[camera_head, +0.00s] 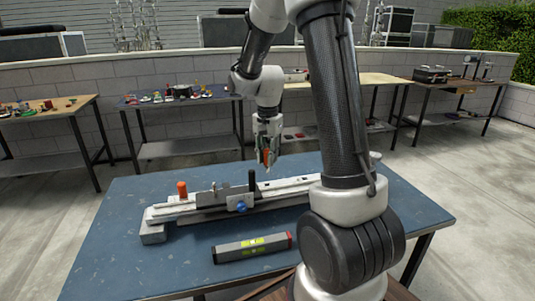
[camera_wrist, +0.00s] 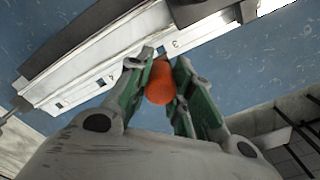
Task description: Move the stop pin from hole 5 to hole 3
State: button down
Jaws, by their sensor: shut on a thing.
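The stop pin, with an orange head (camera_wrist: 160,85), is between the green-padded fingers of my gripper (camera_wrist: 165,62) in the wrist view. In the head view my gripper (camera_head: 266,166) hangs above the far side of a long light rail (camera_head: 290,187), shut on the orange pin. The rail also shows in the wrist view (camera_wrist: 90,70), with small dark square holes and printed marks along its face. The marks are too small to read surely. The pin's lower end is hidden, so I cannot tell whether it touches a hole.
A second orange-topped post (camera_head: 182,189) stands at the rail's left end. A black upright handle (camera_head: 252,180) and blue knob (camera_head: 241,207) are mid-rail. A level (camera_head: 252,247) lies in front on the blue table (camera_head: 120,255). The table's front left is clear.

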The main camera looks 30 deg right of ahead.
aim_at(267, 171)
jog(key=shift+w, duration=0.2)
jog(key=shift+f, duration=0.2)
jog(key=shift+d+f, duration=0.1)
jog(key=shift+f, duration=3.5)
jog(key=c, duration=1.2)
grip_release()
